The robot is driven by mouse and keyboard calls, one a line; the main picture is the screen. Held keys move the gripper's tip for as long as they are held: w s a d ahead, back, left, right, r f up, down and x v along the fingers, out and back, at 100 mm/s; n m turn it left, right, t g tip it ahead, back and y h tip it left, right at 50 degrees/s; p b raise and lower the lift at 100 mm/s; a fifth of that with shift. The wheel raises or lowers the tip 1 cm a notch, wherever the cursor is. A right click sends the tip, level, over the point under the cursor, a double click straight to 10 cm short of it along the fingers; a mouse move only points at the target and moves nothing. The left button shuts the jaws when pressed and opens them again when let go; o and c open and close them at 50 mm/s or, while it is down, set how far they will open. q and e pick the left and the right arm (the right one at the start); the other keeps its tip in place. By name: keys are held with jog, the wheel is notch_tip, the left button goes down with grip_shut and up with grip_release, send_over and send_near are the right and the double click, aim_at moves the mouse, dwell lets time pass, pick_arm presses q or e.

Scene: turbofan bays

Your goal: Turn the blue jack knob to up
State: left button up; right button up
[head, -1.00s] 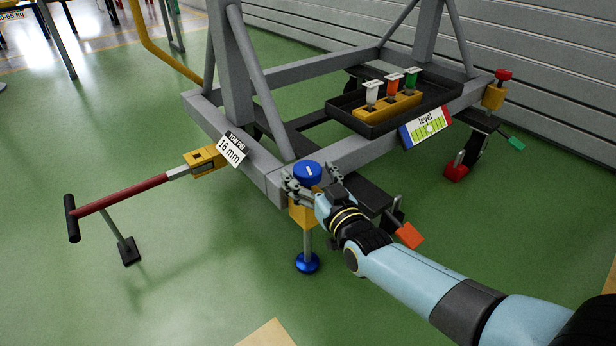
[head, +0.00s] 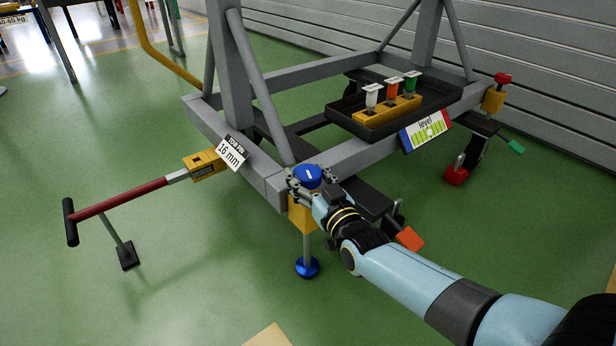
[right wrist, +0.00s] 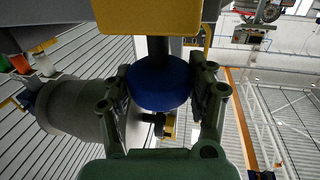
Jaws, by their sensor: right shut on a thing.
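The blue jack knob (head: 307,176) sits on top of the yellow jack block (head: 302,214) at the near corner of the grey frame. A short white mark shows on its top. My right gripper (head: 307,183) is shut on the knob, one finger on each side. In the right wrist view the blue knob (right wrist: 160,84) fills the space between the fingertips (right wrist: 163,92). Below the block, the jack's blue foot (head: 307,267) is at the green floor. My left gripper is not in view.
A tow bar with a red handle (head: 122,196) and a 16 mm tag (head: 231,152) extends left. A level gauge (head: 426,130) hangs on the rail. An orange pedal (head: 409,238) is close to my right forearm.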

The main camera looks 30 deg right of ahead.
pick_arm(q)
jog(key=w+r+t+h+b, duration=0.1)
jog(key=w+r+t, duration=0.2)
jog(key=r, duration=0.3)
pick_arm(e)
jog(key=n+y, duration=0.2)
jog(key=shift+d+f+y, duration=0.1)
jog(key=shift+d+y, duration=0.05)
jog(key=shift+y, duration=0.25)
jog(key=shift+n+y, duration=0.4)
jog(key=shift+y, duration=0.2)
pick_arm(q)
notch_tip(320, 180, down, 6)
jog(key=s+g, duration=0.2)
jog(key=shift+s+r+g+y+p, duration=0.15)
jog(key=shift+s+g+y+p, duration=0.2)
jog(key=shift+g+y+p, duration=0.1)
pick_arm(e)
jog(key=n+g+y, duration=0.1)
jog(key=n+y, duration=0.1)
jog(key=y, duration=0.1)
jog(key=o, duration=1.2)
jog(key=v, duration=1.2)
jog(key=shift+d, duration=0.1)
